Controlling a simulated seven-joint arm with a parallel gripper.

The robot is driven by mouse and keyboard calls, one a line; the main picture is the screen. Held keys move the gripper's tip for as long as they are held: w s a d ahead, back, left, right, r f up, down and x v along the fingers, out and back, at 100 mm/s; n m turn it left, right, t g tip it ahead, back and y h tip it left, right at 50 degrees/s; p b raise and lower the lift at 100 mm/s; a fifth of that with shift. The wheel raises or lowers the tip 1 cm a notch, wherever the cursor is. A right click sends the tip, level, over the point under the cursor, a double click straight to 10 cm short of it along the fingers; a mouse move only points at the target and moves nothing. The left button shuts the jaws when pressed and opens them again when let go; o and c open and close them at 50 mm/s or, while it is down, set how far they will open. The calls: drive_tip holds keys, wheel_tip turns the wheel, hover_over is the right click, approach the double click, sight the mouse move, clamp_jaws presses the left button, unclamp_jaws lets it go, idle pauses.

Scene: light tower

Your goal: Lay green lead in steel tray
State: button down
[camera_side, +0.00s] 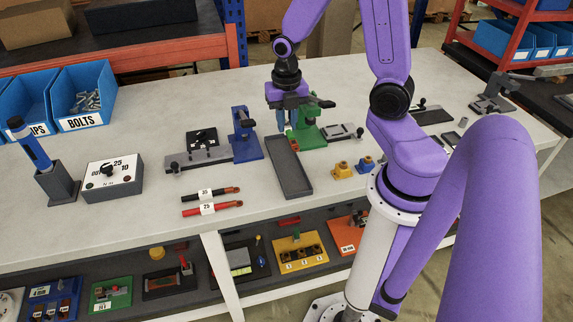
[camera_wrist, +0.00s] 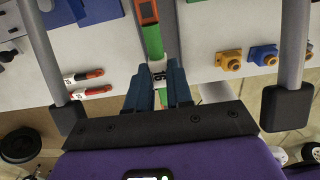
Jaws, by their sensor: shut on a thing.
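My gripper (camera_side: 284,122) is shut on the green lead. In the side view the lead is hard to make out behind the gripper and the green fixture. The long, dark grey steel tray (camera_side: 290,172) lies on the bench, in front of the gripper in the side view. In the wrist view a grey strip of it (camera_wrist: 171,35) shows behind the lead.
A green toggle fixture (camera_side: 308,133) stands close right of the gripper, a blue one (camera_side: 246,140) left. A black lead (camera_side: 222,193) and a red lead (camera_side: 225,207) lie left of the tray. Yellow (camera_side: 343,171) and blue (camera_side: 366,165) blocks sit to its right.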

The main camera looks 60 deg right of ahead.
sight(287, 165)
drive_tip(key=shift+f, duration=5.9)
drive_tip(key=shift+f, duration=0.15)
drive_tip(key=c, duration=1)
unclamp_jaws()
wheel_tip(287, 165, up, 12)
drive_tip(key=shift+r, duration=0.15)
drive_tip(key=s+a+r+m, duration=0.3)
drive_tip(key=s+a+m, duration=0.1)
drive_tip(key=s, duration=0.1)
drive_tip(key=s+a+r+m, duration=0.3)
drive_tip(key=s+a+m, duration=0.2)
drive_tip(key=s+a+r+m, duration=0.3)
drive_tip(key=s+a+m, duration=0.1)
drive_tip(key=s+m, duration=0.1)
drive_tip(key=shift+s+a, duration=0.4)
drive_tip(key=shift+s, duration=0.2)
